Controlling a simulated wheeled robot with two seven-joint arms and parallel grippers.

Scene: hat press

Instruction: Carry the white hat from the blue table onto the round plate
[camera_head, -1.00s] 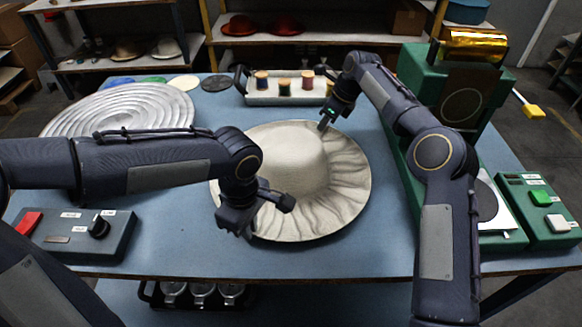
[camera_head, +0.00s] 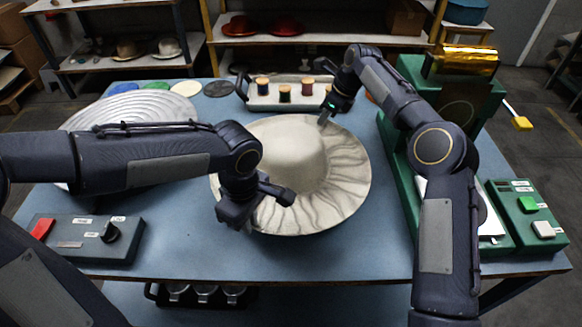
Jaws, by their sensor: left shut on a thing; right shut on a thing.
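The white hat (camera_head: 290,150), cream-white with a round crown and a wide wavy brim, is crown up over the middle of the blue table (camera_head: 340,255). My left gripper (camera_head: 262,208) is shut on the hat's brim at the front left; the arm hides part of the brim. My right gripper (camera_head: 325,117) is shut on the brim at the back right. The hat seems to be held a little above the table, though the gap beneath it is not clearly visible. A round silver plate (camera_head: 125,105) with concentric rings is at the table's left, partly hidden by my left arm.
A tray of thread spools (camera_head: 284,94) stands just behind the hat. A green press (camera_head: 410,85) is on the right, partly behind my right arm. Control boxes sit at the front left (camera_head: 85,240) and right (camera_head: 528,215). Coloured discs lie along the back left.

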